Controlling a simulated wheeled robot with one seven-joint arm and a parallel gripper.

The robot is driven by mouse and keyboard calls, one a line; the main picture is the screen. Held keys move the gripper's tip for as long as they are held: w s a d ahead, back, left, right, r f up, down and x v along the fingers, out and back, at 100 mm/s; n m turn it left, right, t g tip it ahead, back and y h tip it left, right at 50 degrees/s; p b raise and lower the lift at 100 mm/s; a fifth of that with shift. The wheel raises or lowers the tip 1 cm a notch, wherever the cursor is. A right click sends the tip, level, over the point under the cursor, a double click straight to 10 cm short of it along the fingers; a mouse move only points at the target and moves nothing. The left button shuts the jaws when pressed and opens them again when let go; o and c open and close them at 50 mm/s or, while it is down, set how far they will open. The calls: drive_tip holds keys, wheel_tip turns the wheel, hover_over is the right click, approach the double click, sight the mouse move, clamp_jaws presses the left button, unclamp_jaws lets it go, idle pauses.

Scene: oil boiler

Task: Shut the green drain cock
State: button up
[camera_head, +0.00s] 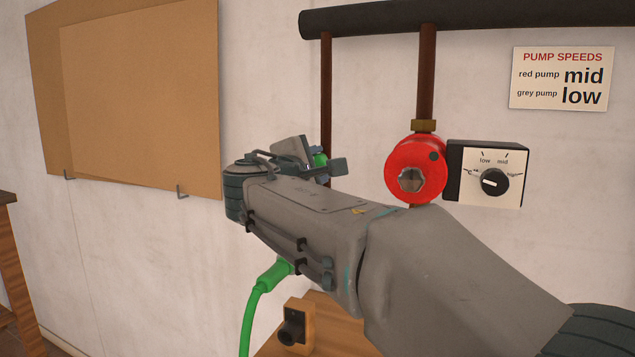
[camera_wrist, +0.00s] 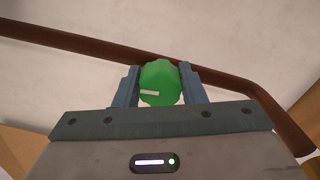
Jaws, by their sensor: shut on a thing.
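The green drain cock is a round green knob with a short white mark, on a thin brown pipe. In the wrist view the drain cock (camera_wrist: 160,82) sits between the two fingers of my gripper (camera_wrist: 157,88), which is shut on it. The white mark lies nearly level across the picture there. In the head view only a small green part of the drain cock (camera_head: 320,160) shows behind my gripper (camera_head: 318,165). My arm hides most of the cock and of its pipe.
A red pump (camera_head: 414,169) with a black speed dial box (camera_head: 489,172) stands right of my gripper, close above my arm. A dark thick pipe (camera_head: 480,18) runs along the top. A brown board (camera_head: 130,95) hangs left. A sign (camera_head: 562,78) lists pump speeds.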

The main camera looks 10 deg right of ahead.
drive_tip(key=shift+f+m+b, duration=0.1)
drive_tip(key=shift+m+b, duration=0.45)
drive_tip(key=shift+m, duration=0.15)
drive_tip(key=o, duration=1)
drive_tip(key=p+v, duration=0.1)
drive_tip(key=v, duration=1.2)
drive_tip(key=shift+s+a, duration=0.25)
drive_tip(key=shift+s, duration=0.1)
